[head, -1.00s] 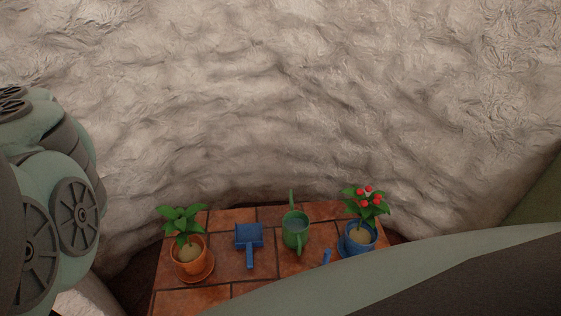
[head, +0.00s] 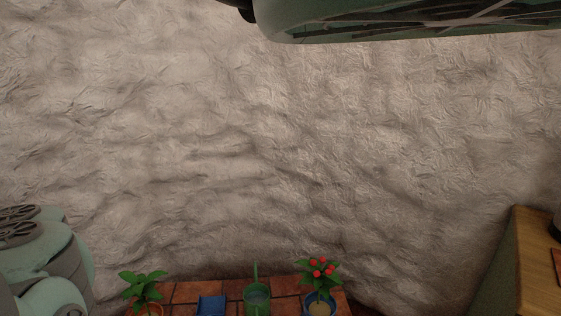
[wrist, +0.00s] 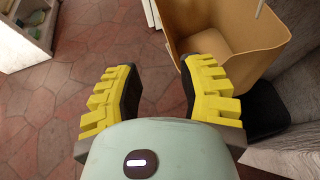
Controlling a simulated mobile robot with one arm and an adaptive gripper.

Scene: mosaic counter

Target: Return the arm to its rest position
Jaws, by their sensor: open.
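My gripper (wrist: 165,88) shows in the wrist view with its two yellow-toothed fingers spread wide apart. It is open, with nothing between the fingers. It hangs over the red paved floor, beside a tan open bin. In the head view the gripper itself is out of sight. A green part of my arm (head: 410,22) crosses the top right, and another part of me (head: 45,265) fills the lower left.
The tiled counter (head: 185,292) is cut off at the bottom of the head view. It bears two potted plants, a blue dustpan (head: 211,305) and a green watering can (head: 257,298). A wooden-topped cabinet (head: 540,265) stands right. The tan bin (wrist: 225,35) is close to the right finger.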

